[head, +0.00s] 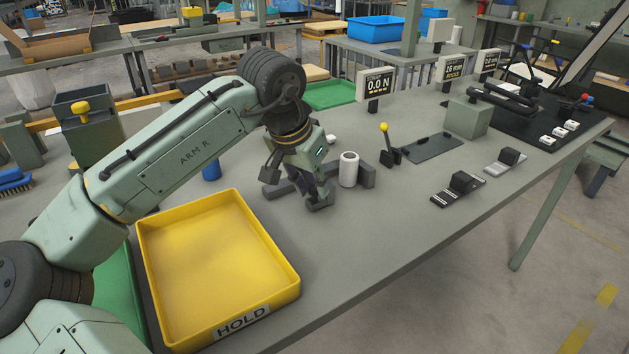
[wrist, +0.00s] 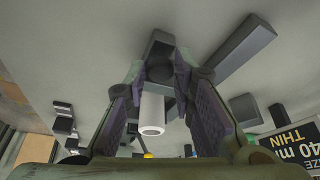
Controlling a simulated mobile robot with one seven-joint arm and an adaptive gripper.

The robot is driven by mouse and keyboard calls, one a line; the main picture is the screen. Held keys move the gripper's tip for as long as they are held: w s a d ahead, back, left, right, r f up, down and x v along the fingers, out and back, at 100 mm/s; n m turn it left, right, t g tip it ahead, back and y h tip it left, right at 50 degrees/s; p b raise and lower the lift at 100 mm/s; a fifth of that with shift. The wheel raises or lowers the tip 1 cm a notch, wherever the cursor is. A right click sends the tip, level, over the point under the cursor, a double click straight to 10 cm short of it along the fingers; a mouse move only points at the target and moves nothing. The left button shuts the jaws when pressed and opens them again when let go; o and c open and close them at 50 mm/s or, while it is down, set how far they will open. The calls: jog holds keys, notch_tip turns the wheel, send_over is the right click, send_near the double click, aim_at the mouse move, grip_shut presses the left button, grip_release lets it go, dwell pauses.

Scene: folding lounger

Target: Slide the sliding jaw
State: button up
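My gripper (head: 318,198) points down at the table beside a dark grey jaw fixture. In the wrist view my gripper (wrist: 161,72) has its two fingers apart, with a dark block (wrist: 160,45), apparently the sliding jaw, between and beyond the tips. I see no clear contact on both sides. A white hollow cylinder (head: 348,168) stands upright just right of my gripper; it also shows in the wrist view (wrist: 152,112). My gripper hides part of the fixture in the head view.
A yellow HOLD tray (head: 288,283) lies in front left of my gripper. A yellow-knobbed lever (head: 386,145), a dark plate (head: 432,147) and small slide blocks (head: 463,183) are to the right. The table's front middle is clear. A display sign (head: 375,85) stands behind.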

jog(key=o, duration=0.3)
jog(key=shift+o, duration=0.2)
jog(key=v, duration=1.2)
jog(key=shift+a, duration=0.1)
